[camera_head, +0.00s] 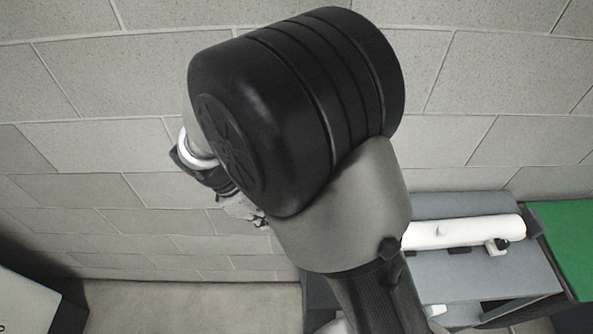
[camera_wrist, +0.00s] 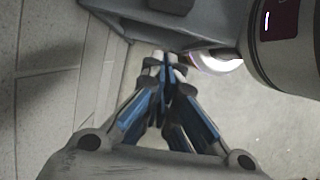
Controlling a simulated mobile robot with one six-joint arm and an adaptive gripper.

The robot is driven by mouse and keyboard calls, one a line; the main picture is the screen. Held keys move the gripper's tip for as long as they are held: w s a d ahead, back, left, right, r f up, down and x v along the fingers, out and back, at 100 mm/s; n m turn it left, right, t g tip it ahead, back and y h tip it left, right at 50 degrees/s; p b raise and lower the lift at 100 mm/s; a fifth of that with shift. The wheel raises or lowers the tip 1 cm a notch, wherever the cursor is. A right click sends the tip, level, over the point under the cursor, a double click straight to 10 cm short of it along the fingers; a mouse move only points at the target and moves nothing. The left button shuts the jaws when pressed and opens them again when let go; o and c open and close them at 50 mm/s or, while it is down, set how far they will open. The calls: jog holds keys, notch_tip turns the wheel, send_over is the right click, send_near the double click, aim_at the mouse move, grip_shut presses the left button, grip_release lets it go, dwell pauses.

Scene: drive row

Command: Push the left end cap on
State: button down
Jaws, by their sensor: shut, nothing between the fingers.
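A white roller or tube (camera_head: 465,232) lies across a grey bench (camera_head: 490,280) on the right of the head view. Its left end is hidden behind my arm, and I cannot make out the left end cap in either view. A small white and black piece (camera_head: 497,246) sits at the tube's front near its right end. My gripper (camera_wrist: 165,60) is shut and empty in the wrist view, its fingertips together close below a grey structure (camera_wrist: 160,22). I cannot tell whether they touch it. In the head view the gripper is mostly hidden behind my arm, near the wall.
A block wall (camera_head: 100,130) fills the background and runs close along the left of the wrist view. A green surface (camera_head: 572,240) adjoins the bench at the right. A white-topped dark unit (camera_head: 30,300) stands at lower left. Bare floor (camera_head: 190,300) lies between.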

jog(key=d+f+b, duration=0.4)
jog(key=d+f, duration=0.3)
jog(key=f, duration=0.2)
jog(key=shift+d+f, duration=0.15)
jog(key=shift+d, duration=0.15)
jog(key=shift+s+d, duration=0.1)
jog(key=d, duration=0.3)
jog(key=shift+d, duration=0.25)
jog(key=shift+a, duration=0.2)
